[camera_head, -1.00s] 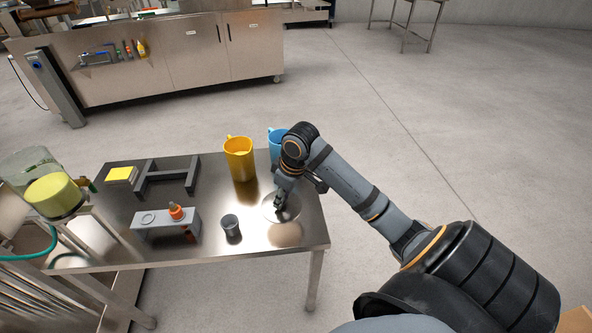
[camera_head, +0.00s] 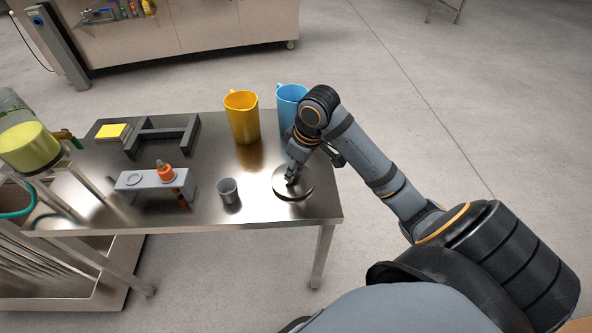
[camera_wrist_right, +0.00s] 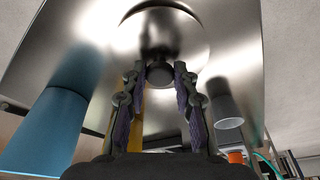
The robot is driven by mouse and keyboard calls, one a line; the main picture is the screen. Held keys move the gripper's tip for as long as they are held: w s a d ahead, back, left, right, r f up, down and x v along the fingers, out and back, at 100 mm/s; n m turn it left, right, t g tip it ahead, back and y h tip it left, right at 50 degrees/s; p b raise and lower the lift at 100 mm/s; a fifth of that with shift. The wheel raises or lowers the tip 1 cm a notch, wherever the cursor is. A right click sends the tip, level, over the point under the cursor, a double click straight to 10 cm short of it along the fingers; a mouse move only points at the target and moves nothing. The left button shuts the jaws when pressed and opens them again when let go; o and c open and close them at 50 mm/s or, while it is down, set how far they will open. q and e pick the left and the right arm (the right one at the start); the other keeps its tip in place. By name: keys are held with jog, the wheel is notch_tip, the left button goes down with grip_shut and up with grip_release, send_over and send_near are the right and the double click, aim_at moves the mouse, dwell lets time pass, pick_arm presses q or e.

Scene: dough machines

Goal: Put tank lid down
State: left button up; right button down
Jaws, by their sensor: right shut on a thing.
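The tank lid is a round, shiny metal disc (camera_head: 306,187) over the right end of the steel table. It lies on the tabletop or very close to it; I cannot tell if it touches. My right gripper (camera_head: 291,180) is above the lid, shut on its knob. In the right wrist view the lid (camera_wrist_right: 186,38) lies beyond the fingers, and its dark knob (camera_wrist_right: 160,73) is between the fingertips of the right gripper (camera_wrist_right: 160,80). My left gripper is not in view.
The steel table (camera_head: 255,210) carries a yellow jug (camera_head: 243,118), a blue jug (camera_head: 290,105), a small grey cup (camera_head: 228,191), a grey stand (camera_head: 145,187) with an orange-capped bottle (camera_head: 166,172), a dark frame (camera_head: 160,135) and yellow pads (camera_head: 112,132). The front right corner is clear.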

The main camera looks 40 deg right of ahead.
aim_at(305, 183)
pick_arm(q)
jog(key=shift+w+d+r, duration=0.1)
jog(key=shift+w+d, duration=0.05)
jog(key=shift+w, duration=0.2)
pick_arm(e)
jog(key=shift+f, duration=0.1)
jog(key=c, duration=1)
grip_release()
jog(key=shift+f, duration=0.1)
jog(key=shift+c, duration=0.2)
jog(key=shift+r, duration=0.3)
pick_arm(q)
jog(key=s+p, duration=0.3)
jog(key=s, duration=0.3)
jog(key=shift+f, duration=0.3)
pick_arm(e)
jog(key=v, duration=1.1)
jog(key=shift+r, duration=0.3)
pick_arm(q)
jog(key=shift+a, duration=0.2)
pick_arm(e)
jog(key=shift+s+d, duration=0.1)
